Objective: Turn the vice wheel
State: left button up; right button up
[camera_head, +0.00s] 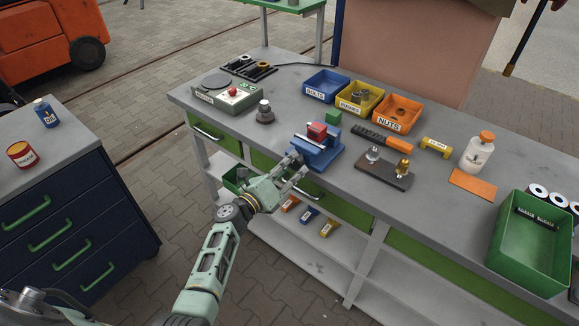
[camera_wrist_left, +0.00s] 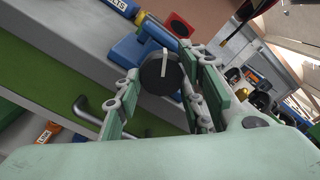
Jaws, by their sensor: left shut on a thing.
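The blue vice (camera_head: 318,155) stands at the front edge of the grey workbench, with a red block (camera_head: 317,130) at its jaws. The wrist view also shows the blue vice (camera_wrist_left: 130,47) and the red block (camera_wrist_left: 181,25). The vice wheel (camera_wrist_left: 158,75) is a dark round knob with a pale line across its face, and it sits between the fingers of my left gripper (camera_wrist_left: 160,85). In the head view my left gripper (camera_head: 292,172) reaches the vice from the front, and the wheel is hard to make out there. My left gripper is shut on the wheel. My right gripper is out of view.
Blue, yellow and orange bins (camera_head: 397,113) stand behind the vice. A green block (camera_head: 333,118) lies close behind it. A dark plate with fittings (camera_head: 384,173) lies to the right. A drawer handle (camera_wrist_left: 90,113) juts out below the bench edge. A green crate (camera_head: 530,240) stands at far right.

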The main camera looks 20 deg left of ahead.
pick_arm(q)
jog(key=shift+w+a, duration=0.1)
jog(key=shift+a, duration=0.1)
jog(key=o, duration=0.9)
jog(key=shift+c, duration=0.2)
jog(key=shift+o, duration=1.1)
jog(key=shift+s+f, duration=0.1)
jog(key=shift+s, duration=0.25)
jog(key=v, duration=1.1)
jog(key=shift+a, duration=0.2)
jog(key=shift+s, duration=0.15)
